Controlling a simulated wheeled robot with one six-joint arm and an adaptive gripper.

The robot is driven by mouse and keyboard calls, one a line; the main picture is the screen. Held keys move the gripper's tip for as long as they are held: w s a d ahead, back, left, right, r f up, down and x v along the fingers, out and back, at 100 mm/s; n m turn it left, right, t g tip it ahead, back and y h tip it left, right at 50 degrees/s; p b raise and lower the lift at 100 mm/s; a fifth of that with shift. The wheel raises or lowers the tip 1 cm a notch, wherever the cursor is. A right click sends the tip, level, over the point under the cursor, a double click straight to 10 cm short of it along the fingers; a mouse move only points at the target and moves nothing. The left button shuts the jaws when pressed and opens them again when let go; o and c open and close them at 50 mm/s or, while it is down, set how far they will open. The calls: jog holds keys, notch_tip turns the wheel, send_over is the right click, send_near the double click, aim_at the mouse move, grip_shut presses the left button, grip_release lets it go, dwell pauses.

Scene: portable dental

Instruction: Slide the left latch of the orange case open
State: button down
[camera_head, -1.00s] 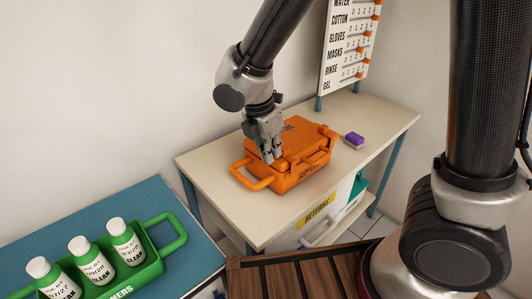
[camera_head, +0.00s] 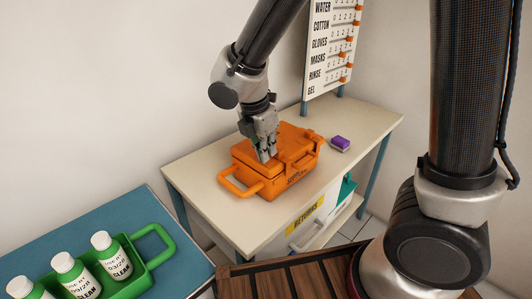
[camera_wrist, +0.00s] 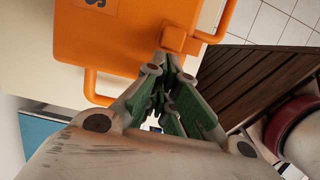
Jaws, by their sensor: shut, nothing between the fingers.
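The orange case (camera_head: 250,158) sits closed on the cream table, with a handle at its left end and a front label partly readable. In the head view my gripper (camera_head: 266,157) points down at the front-left of its lid, with the fingers shut and empty. The fingertips hide most of the left latch there. In the wrist view an orange block, seemingly the left latch (camera_wrist: 176,38), stands at the case (camera_wrist: 110,35) edge, just beyond my fingertips (camera_wrist: 160,98). I cannot tell whether they touch it. A second orange latch (camera_head: 312,134) shows at the case's right.
A label board (camera_head: 330,50) stands behind. A green carrier (camera_head: 150,255) with white-capped bottles is on the blue table at left. The cream table (camera_head: 195,165) is clear left of the case.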

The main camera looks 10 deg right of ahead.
jog(key=v, duration=1.1)
jog(key=s+d+r+m+t, duration=0.1)
jog(key=s+d+m, duration=0.3)
jog(key=d+m, duration=0.4)
jog(key=s+d+r+m+t+y, duration=0.1)
jog(key=s+d+r+m, duration=0.1)
jog(key=s+d+m, duration=0.3)
jog(key=s+d+r+m+y, duration=0.1)
jog(key=s+d+m, duration=0.3)
jog(key=d+m, duration=0.7)
jog(key=d, duration=0.3)
jog(key=shift+s+r+m+t, duration=0.25)
jog(key=shift+r+m+t, duration=0.05)
jog(key=shift+m+t, duration=0.1)
